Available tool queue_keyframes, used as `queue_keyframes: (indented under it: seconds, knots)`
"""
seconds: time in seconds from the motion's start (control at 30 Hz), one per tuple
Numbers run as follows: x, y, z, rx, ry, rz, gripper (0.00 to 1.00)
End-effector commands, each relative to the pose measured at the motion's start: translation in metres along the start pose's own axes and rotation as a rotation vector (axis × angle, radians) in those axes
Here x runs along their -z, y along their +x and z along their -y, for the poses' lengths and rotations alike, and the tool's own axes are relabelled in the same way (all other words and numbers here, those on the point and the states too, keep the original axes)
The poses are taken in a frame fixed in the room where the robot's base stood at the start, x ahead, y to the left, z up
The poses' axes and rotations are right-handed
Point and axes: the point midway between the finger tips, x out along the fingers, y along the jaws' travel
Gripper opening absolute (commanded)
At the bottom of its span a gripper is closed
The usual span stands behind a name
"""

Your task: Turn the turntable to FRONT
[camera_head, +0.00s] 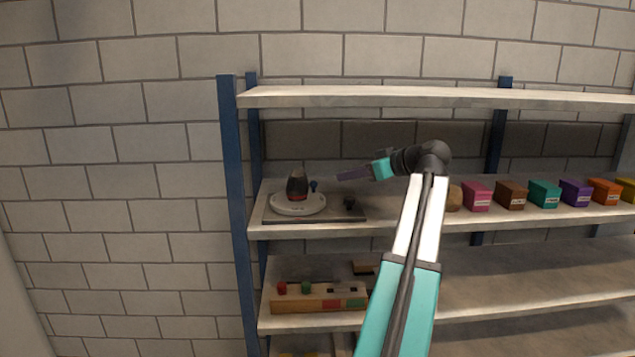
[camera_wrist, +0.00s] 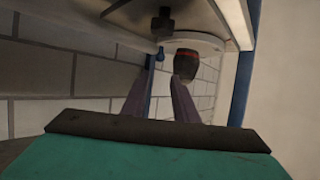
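The turntable (camera_head: 300,208) is a white disc on a grey base plate (camera_head: 340,217) at the left end of a shelf. A dark rounded object with a red band (camera_head: 296,186) stands on it, beside a small blue knob (camera_head: 313,185). A dark knob (camera_head: 349,202) sits on the plate to the right. My gripper (camera_head: 340,176) hangs above the plate, right of the disc, with purple fingers pointing left. In the wrist view its two fingers (camera_wrist: 160,82) are apart and empty. The disc (camera_wrist: 200,40), banded object (camera_wrist: 187,64) and blue knob (camera_wrist: 159,54) show beyond them. Any FRONT marking is unreadable.
Coloured boxes (camera_head: 477,196) line the same shelf to the right. An upper shelf board (camera_head: 400,97) runs overhead, and a blue post (camera_head: 236,180) stands at the left. A wooden block with coloured knobs (camera_head: 318,298) sits on the shelf below.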

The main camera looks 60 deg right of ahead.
Motion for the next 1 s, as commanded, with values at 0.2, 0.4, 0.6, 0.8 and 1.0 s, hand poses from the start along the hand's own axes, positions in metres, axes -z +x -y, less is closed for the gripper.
queue_keyframes:
  seconds: [0.2,0.4,0.6,0.8,1.0]
  knots:
    - [0.001,0.007,0.000,0.001,0.000,0.000,0.27]
    - [0.001,0.028,0.000,0.002,0.000,0.001,0.27]
    - [0.002,0.056,0.000,0.001,0.001,0.000,0.27]
    - [0.002,0.084,0.000,0.001,0.002,0.001,0.27]
    - [0.002,0.112,-0.001,0.000,0.001,0.001,0.27]
